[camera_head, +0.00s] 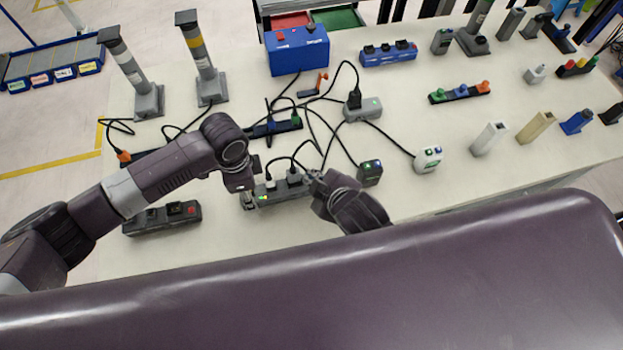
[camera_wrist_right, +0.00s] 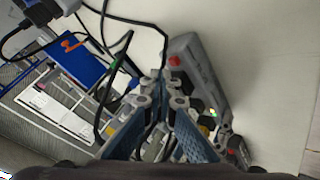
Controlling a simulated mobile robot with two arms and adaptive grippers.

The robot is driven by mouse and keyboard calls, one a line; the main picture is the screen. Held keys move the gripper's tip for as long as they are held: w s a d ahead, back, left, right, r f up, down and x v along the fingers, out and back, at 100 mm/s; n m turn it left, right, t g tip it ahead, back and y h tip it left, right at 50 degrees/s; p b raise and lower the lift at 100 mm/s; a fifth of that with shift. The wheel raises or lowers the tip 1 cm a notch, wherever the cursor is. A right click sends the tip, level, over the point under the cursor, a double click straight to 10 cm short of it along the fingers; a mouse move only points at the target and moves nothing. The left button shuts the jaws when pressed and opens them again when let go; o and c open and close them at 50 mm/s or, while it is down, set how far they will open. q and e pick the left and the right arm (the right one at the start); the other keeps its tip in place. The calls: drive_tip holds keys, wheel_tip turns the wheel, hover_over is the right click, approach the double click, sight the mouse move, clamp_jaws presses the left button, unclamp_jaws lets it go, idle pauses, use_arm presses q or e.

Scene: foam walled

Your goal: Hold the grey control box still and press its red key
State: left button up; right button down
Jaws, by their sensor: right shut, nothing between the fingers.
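The grey control box (camera_head: 282,192) lies on the table between my two grippers, with small lit lamps at its left end. It also shows in the right wrist view (camera_wrist_right: 198,68), with its red key (camera_wrist_right: 175,61) at the end near my right fingers. My right gripper (camera_head: 316,178) is shut and empty at the box's right end. In the right wrist view its fingertips (camera_wrist_right: 160,80) are close to the red key; contact cannot be told. My left gripper (camera_head: 249,199) points down at the box's left end; its fingers are too small to tell whether they grip it.
Another dark box with a red key (camera_head: 160,217) lies to the left. Black cables run behind the control box to a grey box (camera_head: 362,110) and a small dark unit (camera_head: 370,172). A blue box (camera_head: 298,50) stands at the back.

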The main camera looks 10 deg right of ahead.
drive_tip(key=shift+r, duration=2.5)
use_arm(q)
drive_tip(key=o, duration=1.4)
